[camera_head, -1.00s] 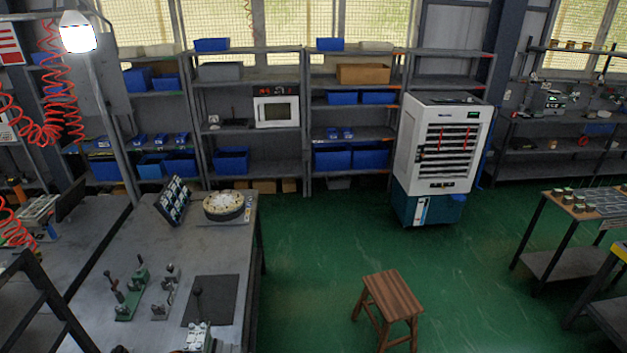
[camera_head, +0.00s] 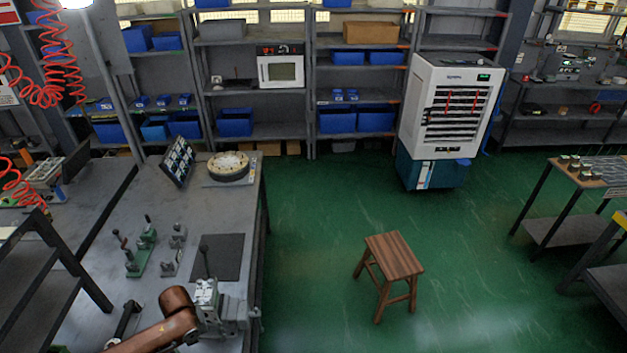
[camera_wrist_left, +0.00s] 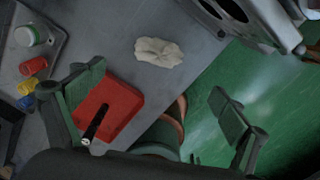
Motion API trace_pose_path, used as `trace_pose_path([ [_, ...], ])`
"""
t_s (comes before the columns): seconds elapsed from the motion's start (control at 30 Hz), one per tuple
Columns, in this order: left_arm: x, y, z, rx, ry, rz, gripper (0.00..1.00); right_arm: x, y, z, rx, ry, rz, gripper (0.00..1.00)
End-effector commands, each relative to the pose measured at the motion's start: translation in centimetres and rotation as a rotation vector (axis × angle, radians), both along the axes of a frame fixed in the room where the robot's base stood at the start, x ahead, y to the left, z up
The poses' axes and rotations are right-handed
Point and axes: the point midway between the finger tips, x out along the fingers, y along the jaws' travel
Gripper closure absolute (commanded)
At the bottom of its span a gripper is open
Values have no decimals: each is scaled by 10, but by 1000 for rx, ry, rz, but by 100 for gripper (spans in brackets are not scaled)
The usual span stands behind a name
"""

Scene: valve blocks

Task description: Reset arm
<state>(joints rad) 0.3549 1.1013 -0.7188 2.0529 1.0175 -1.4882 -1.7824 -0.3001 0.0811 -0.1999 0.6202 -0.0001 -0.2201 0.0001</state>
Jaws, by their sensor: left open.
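My left gripper (camera_wrist_left: 157,82) shows in the left wrist view with its two fingers spread wide and nothing between the pads. A red flat piece (camera_wrist_left: 108,103) lies behind the left finger, with a black rod-like part in front of it. In the head view, a copper-coloured link of my arm (camera_head: 165,325) reaches in at the bottom, beside a pale valve block (camera_head: 206,293) at the bench's front edge. I cannot tell whether they touch. My right gripper is in neither view.
The grey bench (camera_head: 105,235) carries lever clamps (camera_head: 140,255), a dark mat (camera_head: 217,257) and a round fixture (camera_head: 229,164). A crumpled white cloth (camera_wrist_left: 159,52) lies on the surface. A wooden stool (camera_head: 393,256) stands on open green floor.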

Motion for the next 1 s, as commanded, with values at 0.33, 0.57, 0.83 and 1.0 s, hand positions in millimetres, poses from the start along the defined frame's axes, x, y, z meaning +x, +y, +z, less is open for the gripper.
trace_pose_path([
  [0.33,-1,1,-66,-1,4,3,8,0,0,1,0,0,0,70],
  [0.57,0,1,-110,-1,3,2,8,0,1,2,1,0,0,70],
  [0.83,-3,0,-84,1,1,-4,8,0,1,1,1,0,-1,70],
  [1.0,-21,-10,-59,1,1,-4,8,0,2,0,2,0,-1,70],
])
